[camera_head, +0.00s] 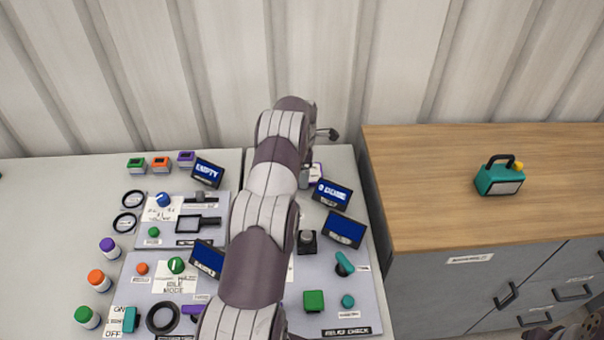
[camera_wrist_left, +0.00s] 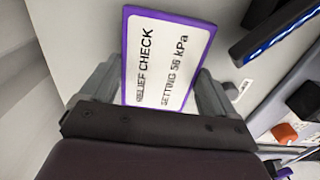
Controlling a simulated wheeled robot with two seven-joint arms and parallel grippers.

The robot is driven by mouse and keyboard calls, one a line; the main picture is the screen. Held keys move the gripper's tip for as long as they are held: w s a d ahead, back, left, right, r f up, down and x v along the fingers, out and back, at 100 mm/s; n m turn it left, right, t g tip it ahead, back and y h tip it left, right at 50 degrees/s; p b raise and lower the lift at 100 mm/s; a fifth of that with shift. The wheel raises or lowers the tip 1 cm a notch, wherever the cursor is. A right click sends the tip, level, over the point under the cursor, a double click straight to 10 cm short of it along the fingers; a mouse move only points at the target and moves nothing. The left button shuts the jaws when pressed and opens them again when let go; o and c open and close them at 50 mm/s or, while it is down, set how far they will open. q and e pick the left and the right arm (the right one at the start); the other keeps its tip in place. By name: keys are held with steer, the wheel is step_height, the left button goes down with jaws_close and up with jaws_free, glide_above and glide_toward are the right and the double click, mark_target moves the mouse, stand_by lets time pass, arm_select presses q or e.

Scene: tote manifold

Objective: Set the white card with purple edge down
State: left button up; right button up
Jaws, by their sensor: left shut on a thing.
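The white card with purple edge (camera_wrist_left: 165,58) is held between the two fingers of my left gripper (camera_wrist_left: 152,88) in the left wrist view. Its printed face reads "RELIEF CHECK" and "SETTING 50 kPa". My arm hides most of the gripper there. I cannot tell whether the card touches the surface below.
The right panel (camera_head: 326,273) bears several screens, a green square button (camera_head: 314,301) and a teal lever (camera_head: 344,262). A teal case (camera_head: 499,180) stands on a wooden cabinet top (camera_head: 425,190), which is otherwise mostly clear.

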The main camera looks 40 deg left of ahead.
arm_select(q)
steer(key=shift+f, duration=0.65)
steer(key=shift+w+a+f, duration=0.1)
steer(key=shift+a+f, duration=0.05)
steer(key=shift+f, duration=0.1)
steer(key=o, duration=0.8)
steer(key=shift+r, duration=0.2)
